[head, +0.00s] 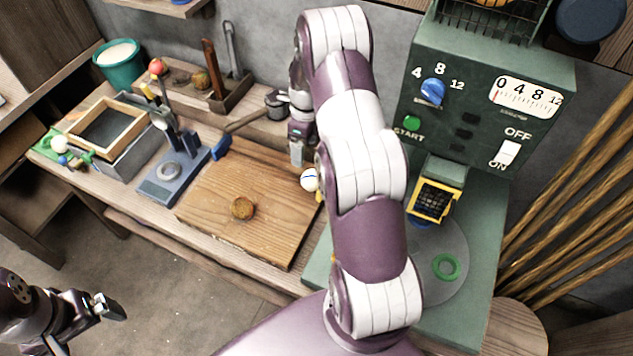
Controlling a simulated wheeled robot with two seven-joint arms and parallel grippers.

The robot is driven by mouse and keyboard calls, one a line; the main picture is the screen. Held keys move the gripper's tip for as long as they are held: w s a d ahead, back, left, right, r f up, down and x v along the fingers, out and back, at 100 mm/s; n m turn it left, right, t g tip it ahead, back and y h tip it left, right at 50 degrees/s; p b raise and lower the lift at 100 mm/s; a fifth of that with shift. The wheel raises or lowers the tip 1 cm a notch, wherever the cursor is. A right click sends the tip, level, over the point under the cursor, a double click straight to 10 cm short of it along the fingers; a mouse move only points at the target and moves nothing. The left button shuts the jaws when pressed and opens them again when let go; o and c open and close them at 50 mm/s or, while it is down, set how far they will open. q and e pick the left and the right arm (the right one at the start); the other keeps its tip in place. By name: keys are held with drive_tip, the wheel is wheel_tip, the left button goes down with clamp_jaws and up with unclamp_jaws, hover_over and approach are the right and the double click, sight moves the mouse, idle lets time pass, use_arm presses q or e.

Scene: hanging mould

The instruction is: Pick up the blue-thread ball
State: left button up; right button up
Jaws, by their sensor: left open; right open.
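The blue-thread ball (309,180) is white with a dark blue line. It sits at the right edge of the wooden board (225,215), close beside my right arm, which hides what lies to its right. My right gripper (301,161) points down just above and behind the ball. It is open, and I cannot tell whether its fingers touch the ball. My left gripper (108,307) is open and empty, low at the left over the floor, far from the ball.
A brown round lump (243,208) lies on the board. A blue-grey scale (173,175), a wooden-framed box (107,128) and another white ball (59,144) are to the left.

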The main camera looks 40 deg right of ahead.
sight(313, 173)
drive_tip(key=f+m+p, duration=0.1)
drive_tip(key=f, duration=0.3)
drive_tip(key=d+f+m+p, duration=0.1)
drive_tip(key=f, duration=0.4)
drive_tip(key=d+f+m+p, duration=0.1)
drive_tip(key=f+m, duration=0.1)
drive_tip(key=f, duration=0.3)
drive_tip(key=shift+s+f, duration=0.15)
drive_tip(key=shift+s, duration=0.2)
drive_tip(key=shift+w+f, duration=0.1)
drive_tip(key=shift+f, duration=0.25)
drive_tip(key=shift+r, duration=0.15)
drive_tip(key=c, duration=0.9)
